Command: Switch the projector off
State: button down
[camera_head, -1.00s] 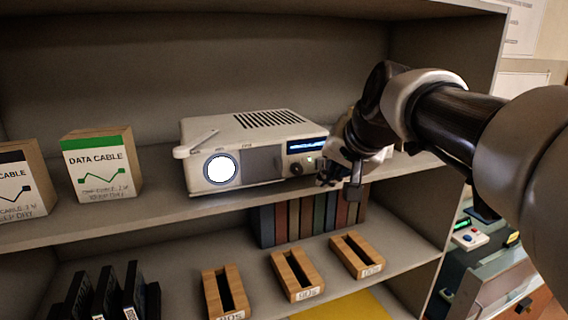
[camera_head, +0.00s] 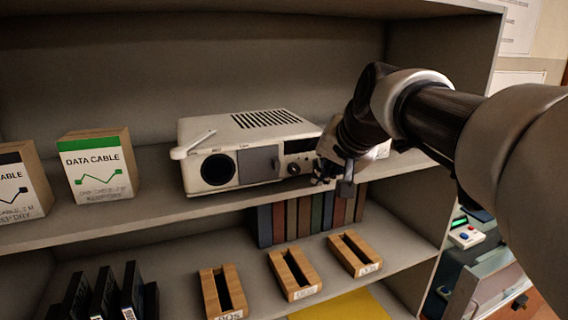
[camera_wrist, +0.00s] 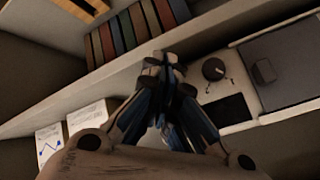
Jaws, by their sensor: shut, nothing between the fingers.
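The white projector (camera_head: 240,127) stands on the upper shelf. Its round lens (camera_head: 218,170) is dark and its small display (camera_head: 299,146) is dark too. A dark knob (camera_head: 293,169) sits below the display. In the wrist view the projector front shows the knob (camera_wrist: 213,68), the blank display (camera_wrist: 227,111) and a grey sliding panel (camera_wrist: 285,65). My gripper (camera_head: 336,184) is shut and empty, in front of the projector's right end. In the wrist view my gripper (camera_wrist: 160,62) is beside the knob, apart from it. The projector's right end is partly hidden by my gripper.
Data cable boxes (camera_head: 97,165) stand on the left of the same shelf (camera_head: 150,205). Books (camera_head: 305,217) and wooden holders (camera_head: 292,274) are on the shelf below. The cabinet's right wall (camera_head: 440,75) is close to my arm.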

jog(key=shift+s, duration=0.1)
jog(key=shift+s+d+b, duration=0.15)
jog(key=shift+s+b, duration=0.15)
jog(key=shift+s, duration=0.2)
jog(key=s+d+b, duration=0.2)
jog(key=s, duration=0.3)
jog(key=shift+s, duration=0.35)
jog(key=shift+f+b, duration=0.1)
jog(key=shift+b, duration=0.2)
jog(key=s+f+n+g+b, duration=0.1)
jog(key=s+f+b, duration=0.5)
jog(key=f, duration=0.7)
jog(key=s+f+n+g+h+b, duration=0.1)
jog(key=s+f+n+b, duration=0.1)
jog(key=s+f+b, duration=0.5)
jog(key=s+f+n+g+b, duration=0.2)
jog(key=s+f+b, duration=0.5)
jog(key=f, duration=1.4)
jog(key=s, duration=0.4)
jog(key=shift+s+h, duration=0.2)
jog(key=shift+h, duration=0.2)
jog(key=shift+a, duration=0.1)
